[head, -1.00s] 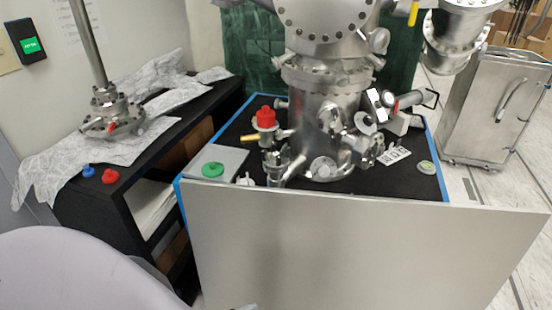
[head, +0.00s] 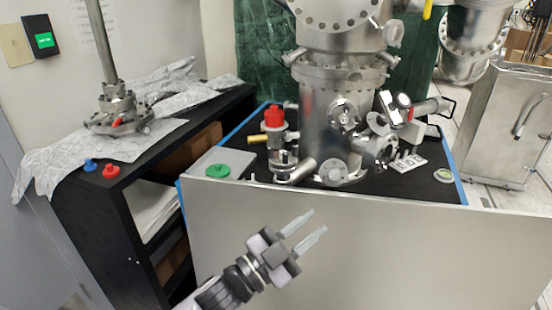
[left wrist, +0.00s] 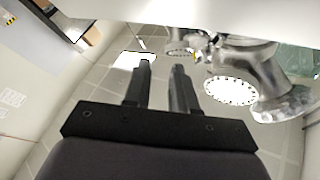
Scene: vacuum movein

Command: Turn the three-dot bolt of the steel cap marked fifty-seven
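The steel vacuum chamber (head: 325,120) stands on the black-topped bench in the head view, with several round steel caps on its ports. One cap (head: 333,173) faces me low at the front; another cap (head: 343,112) sits higher. No number or dot marking is legible, so I cannot tell which cap is fifty-seven or which bolt has three dots. My left gripper (head: 317,222) is open and empty, in front of the bench's pale front panel and below the caps. In the left wrist view its two fingers (left wrist: 162,66) stand apart with nothing between them. My right gripper is not in view.
The pale panel (head: 400,240) forms the bench's front edge. A red-topped valve (head: 273,118) and green disc (head: 217,171) are left of the chamber. A black shelf (head: 110,200) stands left, a steel cabinet (head: 508,125) right. Space before the panel looks clear.

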